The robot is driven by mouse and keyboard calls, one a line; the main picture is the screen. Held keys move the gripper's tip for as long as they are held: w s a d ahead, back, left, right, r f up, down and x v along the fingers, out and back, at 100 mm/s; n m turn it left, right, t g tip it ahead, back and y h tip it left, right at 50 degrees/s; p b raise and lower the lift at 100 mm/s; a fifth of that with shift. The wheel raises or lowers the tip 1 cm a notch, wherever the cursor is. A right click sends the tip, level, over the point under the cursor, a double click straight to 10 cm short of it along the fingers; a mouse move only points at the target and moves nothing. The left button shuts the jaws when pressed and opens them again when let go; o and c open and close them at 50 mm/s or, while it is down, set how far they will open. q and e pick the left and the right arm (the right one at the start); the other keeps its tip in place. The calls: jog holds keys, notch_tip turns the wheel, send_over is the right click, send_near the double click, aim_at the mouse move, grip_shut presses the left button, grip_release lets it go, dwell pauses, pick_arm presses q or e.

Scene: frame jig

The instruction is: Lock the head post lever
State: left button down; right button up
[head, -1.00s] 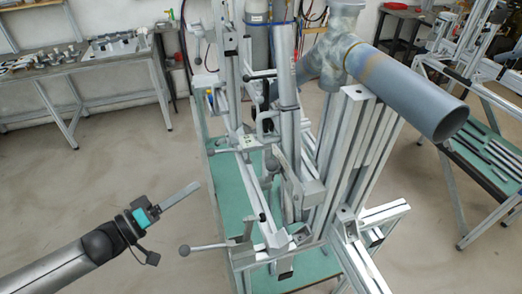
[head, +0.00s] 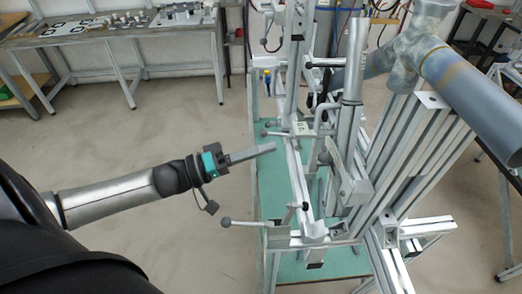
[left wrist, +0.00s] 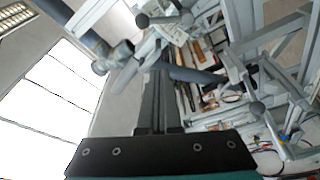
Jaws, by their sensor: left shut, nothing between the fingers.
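The frame jig stands on a green table (head: 265,205), with several ball-ended levers on its metal posts. One lever (head: 240,223) points left at the lower front. Another lever (head: 278,134) sits on a mid-height bracket. I cannot tell for sure which is the head post lever. My left gripper (head: 270,148) is shut and empty, its fingers pointing right, close to the mid-height lever in the picture. Contact cannot be told. In the left wrist view the closed fingers (left wrist: 155,100) point at the jig, with a dark rod (left wrist: 195,75) across beyond their tips. My right gripper is out of view.
A large grey tube (head: 475,90) sits on the jig's upper right. Aluminium uprights (head: 405,150) stand beneath it. A workbench (head: 110,45) with small parts is at the back left. The floor left of the jig is clear.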

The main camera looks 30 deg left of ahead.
aim_at(323, 160)
pick_arm(q)
jog(key=w+d+p, duration=0.1)
jog(key=w+d, duration=0.2)
jog(key=d, duration=0.5)
jog(key=shift+w+f, duration=0.35)
jog(key=shift+f, duration=0.05)
jog(key=shift+s+d+f+m+h, duration=0.15)
jog(key=shift+s+m, duration=0.05)
jog(key=shift+m, duration=0.4)
jog(key=shift+s+d+f+m+h, duration=0.1)
jog(key=shift+s+m+h, duration=0.1)
jog(key=shift+m, duration=0.4)
jog(key=shift+s+d+f+m, duration=0.25)
jog(key=shift+s+f, duration=0.15)
jog(key=shift+f, duration=0.05)
jog(key=shift+s+d+f+m, duration=0.25)
jog(key=shift+s+f, duration=0.15)
jog(key=shift+f, duration=0.05)
jog(key=shift+s+d+f, duration=0.1)
jog(key=shift+f, duration=0.05)
dwell(1.1)
dwell(0.6)
